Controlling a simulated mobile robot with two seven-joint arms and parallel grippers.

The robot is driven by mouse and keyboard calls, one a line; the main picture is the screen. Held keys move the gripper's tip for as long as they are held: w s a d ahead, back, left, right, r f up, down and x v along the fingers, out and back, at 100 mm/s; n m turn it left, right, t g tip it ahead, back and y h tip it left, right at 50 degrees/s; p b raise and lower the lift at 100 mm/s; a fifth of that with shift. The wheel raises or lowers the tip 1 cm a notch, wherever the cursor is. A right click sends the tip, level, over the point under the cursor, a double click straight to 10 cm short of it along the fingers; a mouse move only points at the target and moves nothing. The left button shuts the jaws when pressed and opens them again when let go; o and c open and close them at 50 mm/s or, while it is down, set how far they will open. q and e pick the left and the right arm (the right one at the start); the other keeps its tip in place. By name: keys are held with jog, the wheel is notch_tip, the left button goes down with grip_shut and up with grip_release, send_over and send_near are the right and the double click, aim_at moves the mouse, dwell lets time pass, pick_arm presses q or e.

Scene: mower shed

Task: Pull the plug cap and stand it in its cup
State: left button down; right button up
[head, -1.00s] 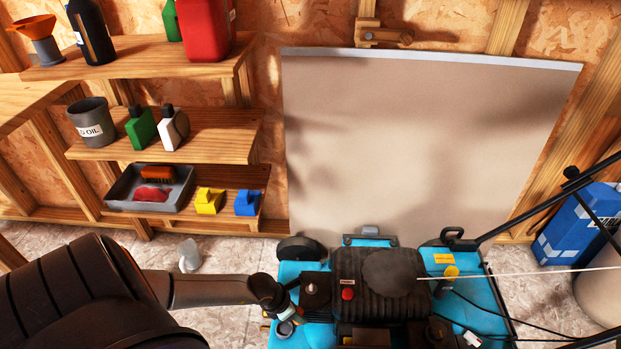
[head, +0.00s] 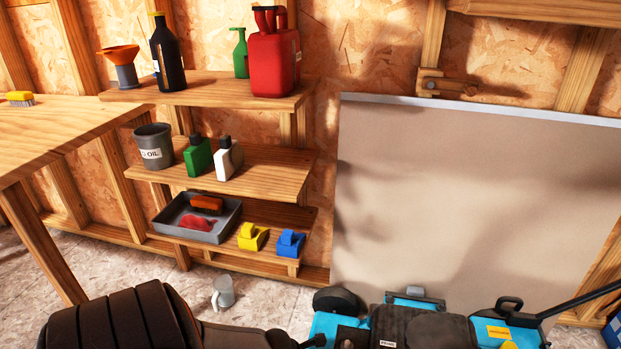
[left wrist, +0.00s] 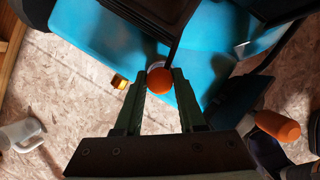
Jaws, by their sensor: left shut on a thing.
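In the left wrist view, my left gripper (left wrist: 159,82) has its two dark green fingers closed on a round orange piece (left wrist: 160,80), which appears to be the plug cap. A dark lead or rod runs up from beside it. A pale rim shows just behind it, over the blue mower deck (left wrist: 110,45); whether that is the cup, I cannot tell. In the head view my left arm reaches in along the bottom and the gripper is cut off. The mower's engine (head: 420,328) shows only in part at the bottom. My right gripper is in neither view.
Shelves (head: 265,172) with bottles and a tray (head: 172,222) stand behind. A beige panel (head: 470,200) rises behind the mower.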

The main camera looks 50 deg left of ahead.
pick_arm(q)
jog(key=shift+f+b, duration=2.5)
jog(key=shift+f, duration=0.75)
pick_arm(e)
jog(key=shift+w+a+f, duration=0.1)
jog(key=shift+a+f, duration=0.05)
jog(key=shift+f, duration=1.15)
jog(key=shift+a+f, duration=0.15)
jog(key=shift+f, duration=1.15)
pick_arm(q)
jog(key=c, duration=0.7)
grip_release()
jog(key=shift+f, duration=0.1)
jog(key=shift+o, duration=0.9)
jog(key=shift+s, duration=0.1)
jog(key=shift+o, duration=0.5)
jog(key=shift+s+r+p, duration=0.1)
jog(key=shift+r+p, duration=0.3)
jog(key=shift+p, duration=0.05)
jog(key=p+v, duration=0.9)
jog(key=v, duration=0.3)
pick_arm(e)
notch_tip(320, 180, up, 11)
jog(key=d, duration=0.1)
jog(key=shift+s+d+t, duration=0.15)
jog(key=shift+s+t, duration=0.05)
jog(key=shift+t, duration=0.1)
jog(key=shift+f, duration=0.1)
